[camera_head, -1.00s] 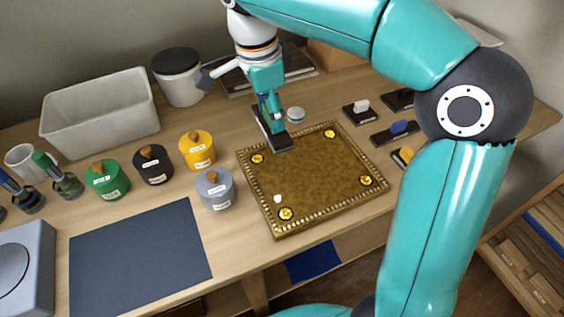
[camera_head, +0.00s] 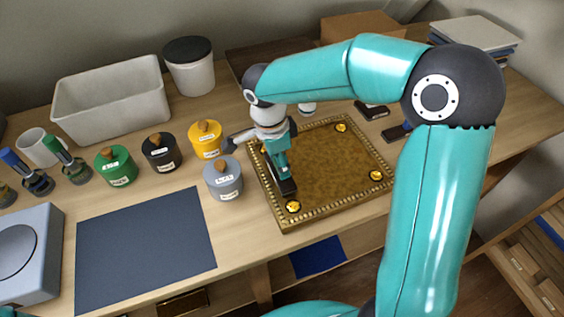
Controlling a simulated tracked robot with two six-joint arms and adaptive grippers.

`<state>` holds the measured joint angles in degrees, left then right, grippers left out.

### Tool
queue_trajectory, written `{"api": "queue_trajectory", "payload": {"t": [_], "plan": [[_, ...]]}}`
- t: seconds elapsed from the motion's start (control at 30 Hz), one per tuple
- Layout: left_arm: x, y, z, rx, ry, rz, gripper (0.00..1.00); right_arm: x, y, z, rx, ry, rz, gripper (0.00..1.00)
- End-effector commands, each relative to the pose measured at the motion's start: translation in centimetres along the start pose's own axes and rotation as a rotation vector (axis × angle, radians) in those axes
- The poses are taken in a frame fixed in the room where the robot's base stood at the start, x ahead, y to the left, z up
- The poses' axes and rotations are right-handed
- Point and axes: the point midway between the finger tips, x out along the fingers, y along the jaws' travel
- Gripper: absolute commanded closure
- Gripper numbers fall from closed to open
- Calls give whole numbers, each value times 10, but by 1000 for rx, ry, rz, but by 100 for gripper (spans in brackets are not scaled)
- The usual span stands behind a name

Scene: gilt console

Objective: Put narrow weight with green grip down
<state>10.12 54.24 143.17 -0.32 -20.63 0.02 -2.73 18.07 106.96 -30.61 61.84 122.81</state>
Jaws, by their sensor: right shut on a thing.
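My right gripper (camera_head: 279,173) points down over the left part of the gilt tray (camera_head: 340,190), which has a beaded rim and gold bosses. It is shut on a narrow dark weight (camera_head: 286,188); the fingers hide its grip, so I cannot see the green. The weight lies lengthwise along the tray's left side, just behind the front-left boss (camera_head: 293,206). I cannot tell whether it touches the tray floor. My left gripper is out of view.
Grey (camera_head: 223,180), yellow (camera_head: 205,138), black (camera_head: 161,153) and green (camera_head: 116,166) lidded pots stand left of the tray. A dark mat (camera_head: 145,250) lies in front of them.

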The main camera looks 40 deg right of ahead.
Motion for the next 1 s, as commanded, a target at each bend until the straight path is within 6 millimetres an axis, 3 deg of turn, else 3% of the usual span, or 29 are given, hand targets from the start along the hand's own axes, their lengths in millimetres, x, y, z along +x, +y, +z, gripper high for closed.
{"api": "queue_trajectory", "payload": {"t": [0.1, 0.47, 0.5, 0.6, 0.63, 1.0], "plan": [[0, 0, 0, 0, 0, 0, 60, 11, 0, 1, -1, 0, 1, 97], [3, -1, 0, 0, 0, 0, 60, 16, 0, 2, 0, -1, -1, 97], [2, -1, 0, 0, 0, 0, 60, 14, 0, 2, -1, -1, 0, 46], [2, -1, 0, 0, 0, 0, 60, 14, 0, 2, -1, -1, 0, 29], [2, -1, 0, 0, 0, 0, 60, 14, 0, 2, -1, -1, 0, 26], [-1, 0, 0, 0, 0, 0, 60, 12, 0, 2, 0, -1, 0, 26]]}}
